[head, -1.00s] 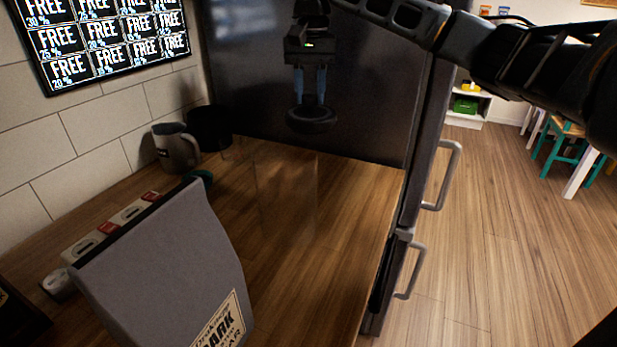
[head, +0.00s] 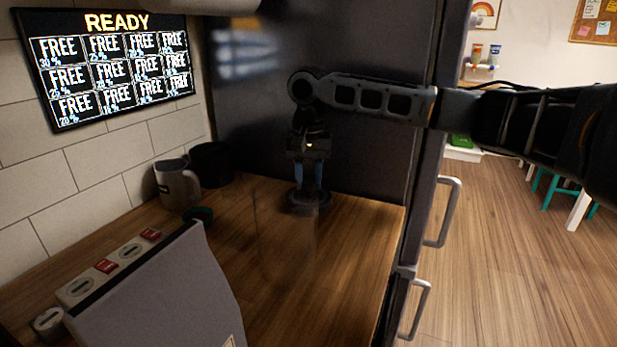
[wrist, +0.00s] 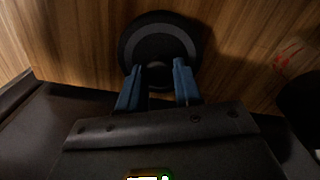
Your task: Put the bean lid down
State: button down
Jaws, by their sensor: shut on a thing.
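The bean lid (head: 309,206) is a dark round disc with a knob in its middle. It is low over the back of the wooden counter, in front of the dark panel; I cannot tell if it touches the wood. My gripper (head: 308,180) points down, with its blue fingers shut on the lid's knob. In the wrist view, the lid (wrist: 160,24) lies flat beyond the fingertips of my gripper (wrist: 158,72), with wood grain around it. A clear, see-through container (head: 285,235) stands in front of the lid in the head view and partly overlaps it.
A grey mug (head: 177,186) and a black round container (head: 211,163) stand at the back left. A grey slanted machine housing (head: 165,300) fills the front left, beside a panel of buttons (head: 108,266). The counter's right part (head: 355,235) is clear up to its edge.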

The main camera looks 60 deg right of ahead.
jog(key=shift+f, duration=0.1)
jog(key=c, duration=0.8)
grip_release()
notch_tip(320, 180, up, 12)
jog(key=shift+r, duration=0.15)
dwell(0.4)
